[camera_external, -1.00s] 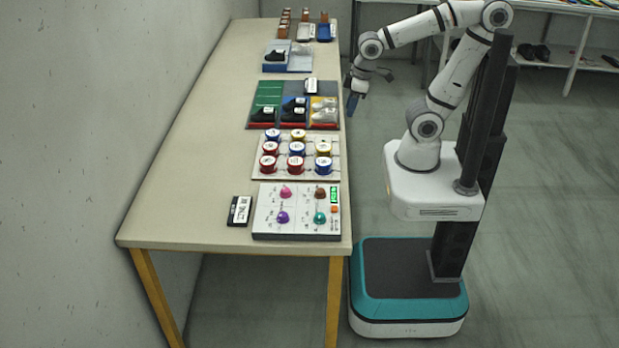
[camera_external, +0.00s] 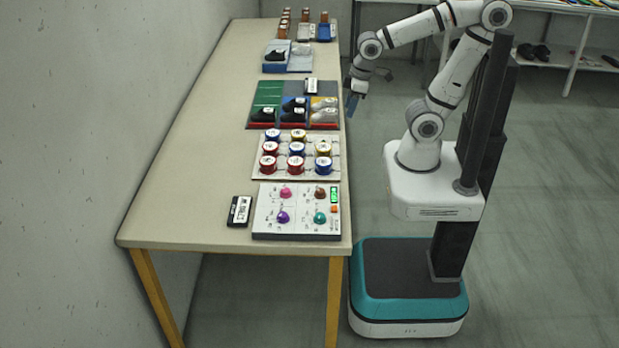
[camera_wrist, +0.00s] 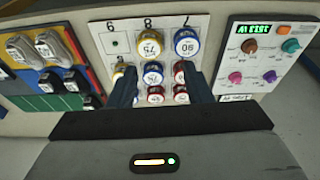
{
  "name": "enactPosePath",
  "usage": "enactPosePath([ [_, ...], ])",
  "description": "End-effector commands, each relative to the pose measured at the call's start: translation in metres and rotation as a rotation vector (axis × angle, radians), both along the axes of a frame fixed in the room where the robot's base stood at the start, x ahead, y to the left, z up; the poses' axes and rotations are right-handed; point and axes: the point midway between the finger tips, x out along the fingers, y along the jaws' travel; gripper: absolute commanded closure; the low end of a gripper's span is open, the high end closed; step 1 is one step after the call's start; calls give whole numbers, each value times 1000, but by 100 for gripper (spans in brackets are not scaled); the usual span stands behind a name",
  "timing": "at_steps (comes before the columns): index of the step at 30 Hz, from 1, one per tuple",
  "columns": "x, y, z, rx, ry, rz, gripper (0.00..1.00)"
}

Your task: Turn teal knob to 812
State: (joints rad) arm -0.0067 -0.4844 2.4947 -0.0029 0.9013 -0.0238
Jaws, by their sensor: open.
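The teal knob (camera_external: 320,218) sits at the lower right of a white control panel (camera_external: 300,231) near the front end of the table. In the wrist view the teal knob (camera_wrist: 290,45) is at the upper right, on the panel with a lit green display (camera_wrist: 257,29). My gripper (camera_external: 352,104) hangs beside the table's right edge, well away from the panel. In the wrist view my gripper (camera_wrist: 160,88) is open and empty, its dark fingers framing the board of spools. The number the knob points to is too small to read.
Pink (camera_external: 285,192), brown (camera_external: 320,193) and purple (camera_external: 282,217) knobs share the panel, with an orange button (camera_external: 334,209). The spool board (camera_external: 257,172) and shoe tray (camera_external: 250,120) stand behind. The table's left side is clear.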

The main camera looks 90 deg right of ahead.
Motion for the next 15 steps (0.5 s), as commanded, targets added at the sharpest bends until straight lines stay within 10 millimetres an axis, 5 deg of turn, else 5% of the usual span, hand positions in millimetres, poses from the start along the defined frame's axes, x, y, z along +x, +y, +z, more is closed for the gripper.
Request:
enactPosePath([
  [5,30,31,-2,-50,40,331,52],
  [15,98,183,-32,-198,130,1529,52],
])
